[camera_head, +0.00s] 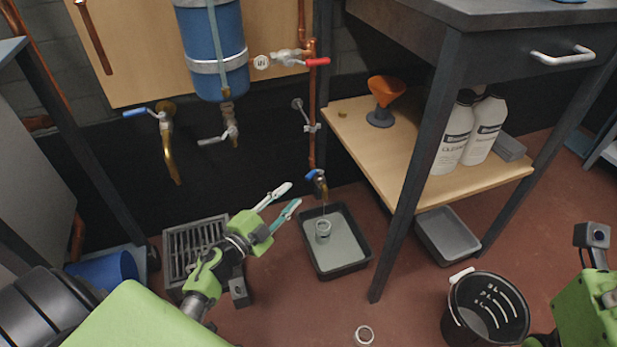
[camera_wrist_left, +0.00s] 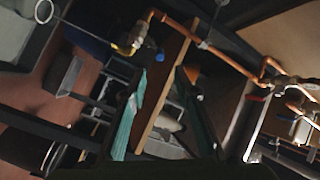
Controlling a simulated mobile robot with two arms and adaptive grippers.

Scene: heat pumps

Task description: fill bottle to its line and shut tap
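The bottle's line and water level are too small to tell. My left gripper (camera_head: 288,196) is open and empty, left of the tap and apart from it. In the left wrist view the brass tap (camera_wrist_left: 138,38) and its blue handle (camera_wrist_left: 160,57) lie beyond the parted fingers. My right gripper's fingers are out of view.
A wooden shelf (camera_head: 365,130) with an orange funnel (camera_head: 386,91) and white jugs (camera_head: 455,135) stands right of the tap. A table leg (camera_head: 415,170) rises beside the tray. A black bucket (camera_head: 462,325), a floor grate (camera_head: 190,242) and a small ring-shaped item (camera_head: 364,334) are on the floor.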

